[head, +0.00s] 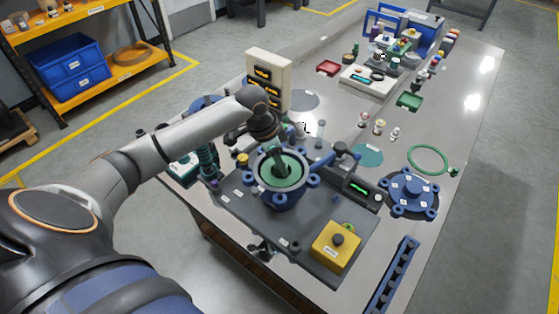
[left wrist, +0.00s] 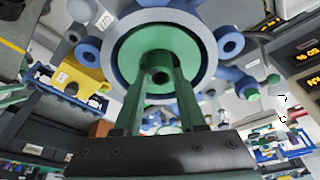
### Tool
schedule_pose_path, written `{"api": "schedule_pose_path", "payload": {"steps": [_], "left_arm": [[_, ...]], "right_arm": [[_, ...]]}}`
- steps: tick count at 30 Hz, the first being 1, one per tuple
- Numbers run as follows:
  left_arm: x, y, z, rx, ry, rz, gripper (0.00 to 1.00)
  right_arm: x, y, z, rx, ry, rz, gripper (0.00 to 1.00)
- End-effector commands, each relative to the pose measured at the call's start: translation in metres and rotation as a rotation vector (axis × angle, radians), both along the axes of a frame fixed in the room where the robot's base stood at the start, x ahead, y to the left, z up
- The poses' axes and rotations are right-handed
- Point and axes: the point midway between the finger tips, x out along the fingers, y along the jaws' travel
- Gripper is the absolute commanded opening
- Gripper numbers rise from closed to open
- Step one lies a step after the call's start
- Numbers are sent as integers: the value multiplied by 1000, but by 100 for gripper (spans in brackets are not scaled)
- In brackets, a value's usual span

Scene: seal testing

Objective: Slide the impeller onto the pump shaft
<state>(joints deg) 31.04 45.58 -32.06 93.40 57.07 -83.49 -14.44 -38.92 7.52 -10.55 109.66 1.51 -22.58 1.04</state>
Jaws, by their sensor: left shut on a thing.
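The pump housing (head: 292,191) is a round grey bowl with blue lugs, standing open side up on a dark base plate. The green disc-shaped impeller (head: 294,173) lies within its rim. My left gripper (head: 281,171) reaches down into the housing from above, shut on the impeller's hub. In the left wrist view, the green fingers of my left gripper (left wrist: 160,62) close around the hub in the middle of the impeller (left wrist: 188,47), inside the housing ring (left wrist: 208,72). The pump shaft is hidden under the impeller, so I cannot tell how far down it sits. My right gripper is out of view.
A yellow button box (head: 335,247) and a display unit (head: 350,187) stand close to the housing. A blue lugged cover (head: 410,192), a green ring (head: 410,153) and a blue rack (head: 392,278) lie to the right. A gauge panel (head: 268,72) stands behind my left arm.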

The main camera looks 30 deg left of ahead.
Motion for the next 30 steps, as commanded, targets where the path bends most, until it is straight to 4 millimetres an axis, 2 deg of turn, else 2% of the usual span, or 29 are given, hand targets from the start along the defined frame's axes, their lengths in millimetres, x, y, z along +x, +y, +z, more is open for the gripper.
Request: {"api": "schedule_pose_path", "payload": {"steps": [2,3,11,20,30], "left_arm": [[1,-1,0,-2,-2,0,0],[0,-1,0,-2,-2,0,44],[0,0,0,-1,-1,0,74],[0,0,1,0,1,0,75],[1,0,41,1,-2,1,75]], "right_arm": [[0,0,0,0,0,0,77],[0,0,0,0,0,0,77],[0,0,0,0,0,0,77],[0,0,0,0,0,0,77],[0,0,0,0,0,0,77]]}}
